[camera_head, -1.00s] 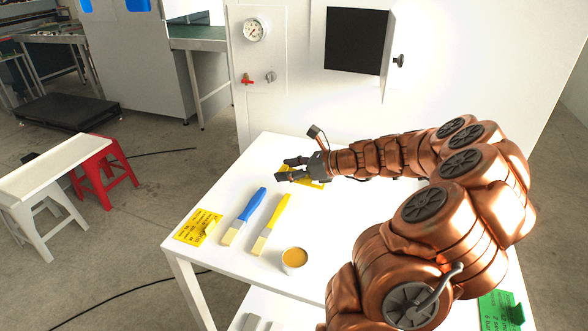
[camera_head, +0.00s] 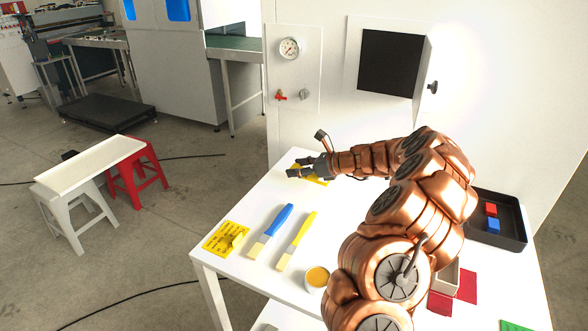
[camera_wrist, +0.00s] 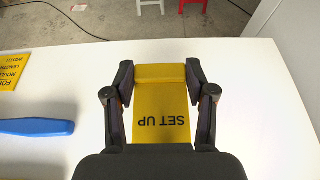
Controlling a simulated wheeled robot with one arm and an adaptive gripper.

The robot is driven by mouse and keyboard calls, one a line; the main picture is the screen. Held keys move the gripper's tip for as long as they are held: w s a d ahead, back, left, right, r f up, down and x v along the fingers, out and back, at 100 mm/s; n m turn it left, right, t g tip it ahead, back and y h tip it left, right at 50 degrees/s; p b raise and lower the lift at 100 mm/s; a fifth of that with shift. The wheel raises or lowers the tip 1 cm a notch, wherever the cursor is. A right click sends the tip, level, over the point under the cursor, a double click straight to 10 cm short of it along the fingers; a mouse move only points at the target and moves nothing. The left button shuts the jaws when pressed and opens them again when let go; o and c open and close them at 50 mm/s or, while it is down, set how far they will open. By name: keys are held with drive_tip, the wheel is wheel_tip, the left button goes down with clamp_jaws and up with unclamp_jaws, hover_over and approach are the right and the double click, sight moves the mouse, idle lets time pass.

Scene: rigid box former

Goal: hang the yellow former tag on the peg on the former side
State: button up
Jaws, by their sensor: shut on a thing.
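My gripper (camera_head: 302,170) is low over the white table's far part. In the wrist view my gripper (camera_wrist: 160,76) is shut across a yellow tag (camera_wrist: 161,105) reading "SET UP", with a finger on each side. This tag partly shows behind the gripper in the head view (camera_head: 321,182). Another yellow tag (camera_head: 226,238), with several lines of black print, lies at the table's near left corner. The wrist view shows part of it (camera_wrist: 12,70), with print starting "FOR".
A blue-handled brush (camera_head: 271,235), a yellow-handled brush (camera_head: 296,241) and a cup (camera_head: 317,279) stand or lie on the table (camera_head: 250,205). A black tray (camera_head: 508,238) with small blocks is at right. The machine has a gauge (camera_head: 289,48). Stools stand left.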

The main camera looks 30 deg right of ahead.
sight(294, 164)
drive_tip(key=shift+w+d+f+p, duration=0.1)
drive_tip(key=shift+w+d+p, duration=0.05)
drive_tip(key=shift+w, duration=0.65)
drive_tip(key=shift+w+d+p, duration=0.1)
drive_tip(key=shift+w+p, duration=0.05)
drive_tip(key=shift+w, duration=0.6)
drive_tip(key=shift+w+f, duration=0.2)
drive_tip(key=shift+f, duration=0.1)
drive_tip(key=shift+f+p, duration=0.8)
drive_tip(key=shift+f, duration=0.5)
drive_tip(key=shift+f, duration=0.1)
drive_tip(key=o, duration=0.9)
drive_tip(key=shift+s+f, duration=0.1)
drive_tip(key=shift+f, duration=0.05)
drive_tip(key=b+v, duration=0.2)
drive_tip(key=v, duration=0.4)
drive_tip(key=shift+s+d+b, duration=0.15)
drive_tip(key=shift+d+b, duration=0.1)
drive_tip(key=shift+b, duration=0.1)
drive_tip(key=shift+s+d+r, duration=0.25)
drive_tip(key=shift+s+r, duration=0.1)
drive_tip(key=shift+s, duration=0.2)
